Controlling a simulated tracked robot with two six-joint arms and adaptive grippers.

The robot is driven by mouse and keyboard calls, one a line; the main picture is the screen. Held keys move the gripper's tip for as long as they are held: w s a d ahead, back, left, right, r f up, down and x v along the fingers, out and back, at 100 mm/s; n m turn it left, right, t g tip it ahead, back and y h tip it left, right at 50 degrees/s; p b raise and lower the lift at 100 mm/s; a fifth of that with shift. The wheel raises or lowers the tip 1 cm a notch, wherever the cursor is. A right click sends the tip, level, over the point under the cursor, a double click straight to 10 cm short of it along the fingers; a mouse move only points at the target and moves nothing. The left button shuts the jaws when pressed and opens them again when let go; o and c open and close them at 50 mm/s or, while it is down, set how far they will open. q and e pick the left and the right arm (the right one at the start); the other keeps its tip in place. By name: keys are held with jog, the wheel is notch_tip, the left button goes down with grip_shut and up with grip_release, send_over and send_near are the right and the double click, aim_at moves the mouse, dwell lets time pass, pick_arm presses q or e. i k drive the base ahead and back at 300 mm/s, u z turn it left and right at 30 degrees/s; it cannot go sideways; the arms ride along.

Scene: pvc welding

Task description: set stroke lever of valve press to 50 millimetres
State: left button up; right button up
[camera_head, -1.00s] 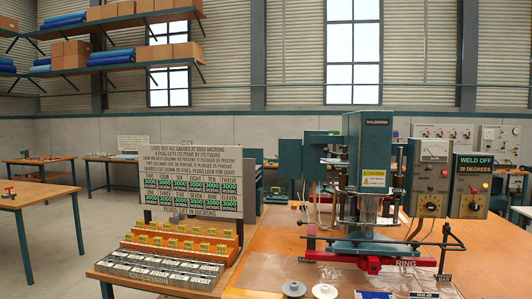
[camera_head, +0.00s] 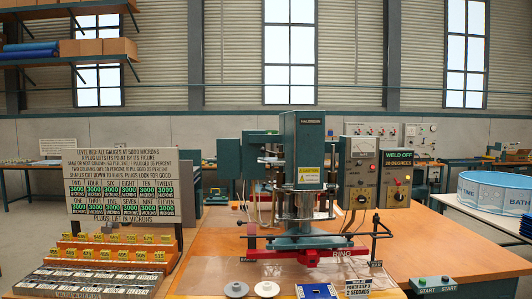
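The green press (camera_head: 303,135), with a yellow warning label, stands on the wooden table. Under it are a red base (camera_head: 342,254) marked RING and a dark horizontal bar (camera_head: 345,235) with upright ends. I cannot tell which part is the stroke lever, and no 50 millimetre mark can be read. Neither of my grippers is in view.
A gauge board (camera_head: 122,185) stands at the left, behind an orange rack of plugs (camera_head: 115,250). Two pale discs (camera_head: 236,289) and a blue item (camera_head: 318,291) lie at the front. A START box (camera_head: 434,285) sits front right. The orange table (camera_head: 455,250) is clear right of the press.

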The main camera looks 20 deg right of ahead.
aim_at(263, 151)
jog(key=u, duration=0.1)
jog(key=i, duration=1)
jog(key=z, duration=0.1)
